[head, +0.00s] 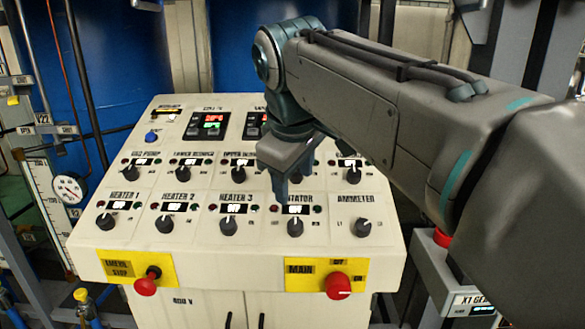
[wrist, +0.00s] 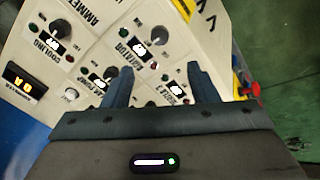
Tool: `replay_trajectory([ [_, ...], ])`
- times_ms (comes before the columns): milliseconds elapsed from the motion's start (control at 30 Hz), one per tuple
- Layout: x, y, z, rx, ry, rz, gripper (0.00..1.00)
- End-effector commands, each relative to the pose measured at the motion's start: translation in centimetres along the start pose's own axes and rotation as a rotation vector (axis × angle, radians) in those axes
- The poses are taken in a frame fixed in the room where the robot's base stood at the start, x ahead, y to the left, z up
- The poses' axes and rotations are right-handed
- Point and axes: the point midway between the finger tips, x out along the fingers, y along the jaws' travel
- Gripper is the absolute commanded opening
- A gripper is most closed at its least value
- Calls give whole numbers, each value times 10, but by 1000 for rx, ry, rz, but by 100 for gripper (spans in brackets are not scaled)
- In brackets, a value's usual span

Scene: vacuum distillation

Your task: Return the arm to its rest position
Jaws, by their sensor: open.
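My arm reaches in from the right in the head view, over a cream control panel (head: 90,240). My gripper (head: 280,195) points down above the panel, near the agitator knob (head: 295,227) and the heater 3 knob (head: 228,227). In the wrist view my gripper (wrist: 160,78) shows two blue-grey fingers spread apart with nothing between them. The agitator knob also shows in the wrist view (wrist: 160,35), beyond the fingertips. I cannot tell the exact height of the fingertips above the panel.
A yellow-backed red emergency stop (head: 146,282) and red main switch (head: 338,286) stick out along the panel's front edge. Blue tanks (head: 250,50) stand behind. A round gauge (head: 69,188) and pipes are at left. A grey frame and a box (head: 465,300) stand at right.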

Motion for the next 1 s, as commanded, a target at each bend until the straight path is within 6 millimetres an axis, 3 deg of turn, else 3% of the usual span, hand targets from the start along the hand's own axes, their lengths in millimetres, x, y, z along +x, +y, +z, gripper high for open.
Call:
replay_trajectory([
  [167, 27, -4, 36, 125, -27, -12, 53],
  [367, 79, -23, 108, 391, -68, -41, 53],
  [500, 114, -46, 160, 589, -91, -60, 53],
  [700, 152, -83, 217, 825, -116, -82, 53],
  [833, 166, -99, 236, 911, -125, -89, 53],
  [1000, 170, -104, 243, 943, -126, -91, 53],
])
